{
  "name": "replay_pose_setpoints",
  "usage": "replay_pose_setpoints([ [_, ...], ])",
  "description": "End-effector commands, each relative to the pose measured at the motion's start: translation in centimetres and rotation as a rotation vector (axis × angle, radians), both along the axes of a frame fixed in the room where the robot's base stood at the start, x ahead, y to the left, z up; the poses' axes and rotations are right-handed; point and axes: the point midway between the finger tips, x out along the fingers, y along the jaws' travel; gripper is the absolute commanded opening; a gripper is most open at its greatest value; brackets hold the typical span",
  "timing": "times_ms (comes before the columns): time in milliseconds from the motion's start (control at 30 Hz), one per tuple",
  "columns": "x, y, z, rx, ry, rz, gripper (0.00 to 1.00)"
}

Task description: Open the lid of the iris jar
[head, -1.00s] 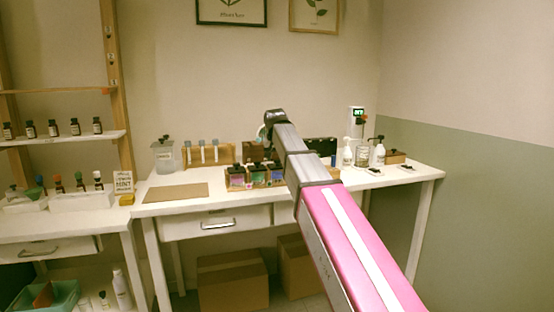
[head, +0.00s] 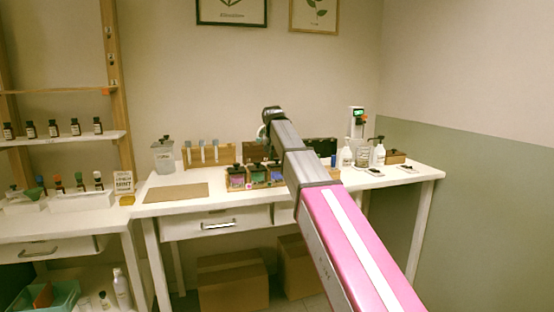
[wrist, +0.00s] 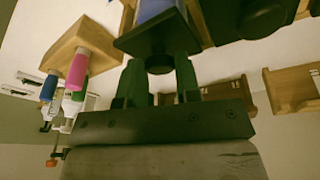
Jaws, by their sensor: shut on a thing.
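In the wrist view my gripper (wrist: 160,66) has its two dark green fingers on either side of the black knob of a square dark lid (wrist: 138,42). The lid sits against a jar with blue contents (wrist: 150,9), which is cut off by the top edge. I cannot see a clear gap between lid and jar. In the head view a row of small square jars with coloured contents, one pink-purple (head: 237,178) and one green (head: 257,177), stands on the table (head: 225,199). My arm hides the gripper and part of the row there. I cannot read which jar is iris.
A brown mat (head: 176,193) lies left of the jars. A rack with pale tubes (head: 208,154) stands behind. White pump bottles (head: 379,153) stand at right. In the wrist view a wooden block (wrist: 88,42) with pink and blue-capped items is left of my gripper.

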Motion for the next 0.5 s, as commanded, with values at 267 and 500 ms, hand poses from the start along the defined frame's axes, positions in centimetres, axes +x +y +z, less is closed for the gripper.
replay_pose_setpoints([
  [267, 1.46, 0.38, 0.82, -0.059, 0.204, -0.001, 0.0],
  [500, 1.32, 0.36, 0.89, -0.071, 0.246, 0.0, 0.0],
])
